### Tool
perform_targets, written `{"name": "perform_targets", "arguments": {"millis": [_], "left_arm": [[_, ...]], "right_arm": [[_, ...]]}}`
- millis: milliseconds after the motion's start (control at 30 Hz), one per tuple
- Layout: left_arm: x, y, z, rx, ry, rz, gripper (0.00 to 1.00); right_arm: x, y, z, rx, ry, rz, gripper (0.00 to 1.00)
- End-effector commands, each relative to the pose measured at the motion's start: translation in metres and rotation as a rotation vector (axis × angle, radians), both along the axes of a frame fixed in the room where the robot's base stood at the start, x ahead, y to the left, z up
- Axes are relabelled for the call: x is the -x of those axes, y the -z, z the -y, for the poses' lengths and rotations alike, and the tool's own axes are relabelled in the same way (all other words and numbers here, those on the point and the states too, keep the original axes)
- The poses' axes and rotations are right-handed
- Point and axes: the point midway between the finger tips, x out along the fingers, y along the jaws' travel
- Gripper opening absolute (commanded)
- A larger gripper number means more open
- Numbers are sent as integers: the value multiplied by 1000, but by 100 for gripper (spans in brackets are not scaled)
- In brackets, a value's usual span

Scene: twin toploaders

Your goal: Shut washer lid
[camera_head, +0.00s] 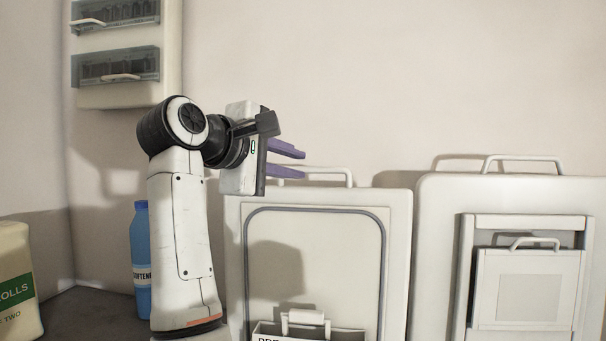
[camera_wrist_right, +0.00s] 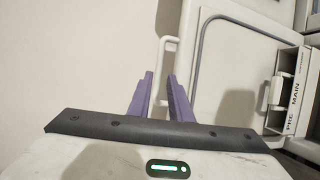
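Two pale washer lids stand raised side by side in the head view. The left washer lid (camera_head: 320,265) shows its inner face with a grey seal, and a bar handle (camera_head: 350,178) sits on its top edge. The right washer lid (camera_head: 435,245) carries its own top handle (camera_head: 523,158). My right gripper (camera_head: 303,163) has purple fingers at the top left corner of the left lid, close to its handle. In the right wrist view the fingers (camera_wrist_right: 160,76) are apart, with the handle bar (camera_wrist_right: 164,58) by the gap between the tips. Contact cannot be told. My left gripper is out of view.
A labelled dispenser drawer (camera_head: 340,333) is at the foot of the left lid. A blue softener bottle (camera_head: 141,245) stands behind my arm, and a white-and-green container (camera_head: 15,280) is at far left. A wall panel box (camera_head: 125,97) hangs above. The wall area above the lids is clear.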

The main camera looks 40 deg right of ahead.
Motion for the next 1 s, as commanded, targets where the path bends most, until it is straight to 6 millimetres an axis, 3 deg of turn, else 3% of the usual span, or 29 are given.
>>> {"name": "perform_targets", "arguments": {"millis": [600,1000], "left_arm": [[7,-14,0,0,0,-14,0],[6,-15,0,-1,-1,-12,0]], "right_arm": [[-24,18,88,-5,2,3,18],[-26,21,95,-6,1,5,18]]}}
